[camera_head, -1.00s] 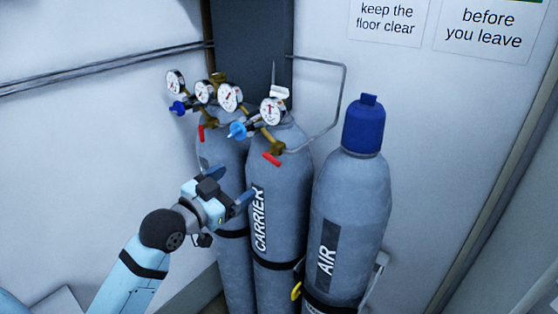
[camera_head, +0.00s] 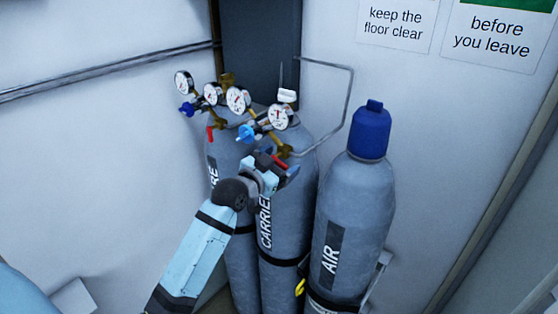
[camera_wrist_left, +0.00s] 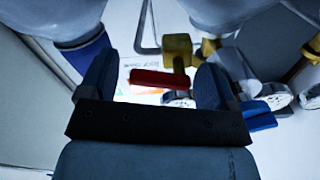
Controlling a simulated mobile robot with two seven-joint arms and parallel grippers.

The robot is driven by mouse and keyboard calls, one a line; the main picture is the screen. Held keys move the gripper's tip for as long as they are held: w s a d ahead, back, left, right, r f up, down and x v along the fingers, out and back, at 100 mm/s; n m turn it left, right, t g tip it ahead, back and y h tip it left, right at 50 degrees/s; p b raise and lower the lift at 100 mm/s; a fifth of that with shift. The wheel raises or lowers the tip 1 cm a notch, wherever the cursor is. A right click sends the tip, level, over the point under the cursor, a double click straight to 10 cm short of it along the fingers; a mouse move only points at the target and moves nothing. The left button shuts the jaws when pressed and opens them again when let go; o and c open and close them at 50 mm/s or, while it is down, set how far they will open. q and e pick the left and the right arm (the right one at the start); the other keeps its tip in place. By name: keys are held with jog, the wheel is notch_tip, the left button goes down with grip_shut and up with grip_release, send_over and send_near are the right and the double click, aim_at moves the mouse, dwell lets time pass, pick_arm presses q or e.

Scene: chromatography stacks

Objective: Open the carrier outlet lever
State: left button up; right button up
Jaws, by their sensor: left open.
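The carrier outlet lever (camera_wrist_left: 160,78) is a short red bar below a brass valve (camera_wrist_left: 178,48). In the left wrist view it lies crosswise between the two blue fingers of my open left gripper (camera_wrist_left: 155,78), with a gap at each end. In the head view my left gripper (camera_head: 281,167) is at the upper front of the grey CARRIER cylinder (camera_head: 265,222), just under the carrier regulator's gauge (camera_head: 279,117), and hides most of the lever. I cannot tell how deep the lever sits between the fingers. My right gripper is out of view.
The AIR cylinder (camera_head: 350,215) with a blue cap (camera_head: 370,130) stands to the right. Another grey cylinder (camera_head: 226,160) with its own red lever (camera_head: 210,133) stands to the left. A bent metal pipe (camera_head: 350,98) runs beside the carrier regulator. A blue knob (camera_head: 246,134) is close above my gripper.

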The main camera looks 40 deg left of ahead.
pick_arm(q)
jog(key=shift+c, duration=0.5)
jog(key=c, duration=0.8)
jog(key=shift+r+n, duration=0.15)
jog(key=shift+n, duration=0.65)
jog(key=shift+r+n, duration=0.15)
jog(key=shift+n, duration=0.65)
jog(key=o, duration=0.9)
jog(key=shift+s, duration=0.15)
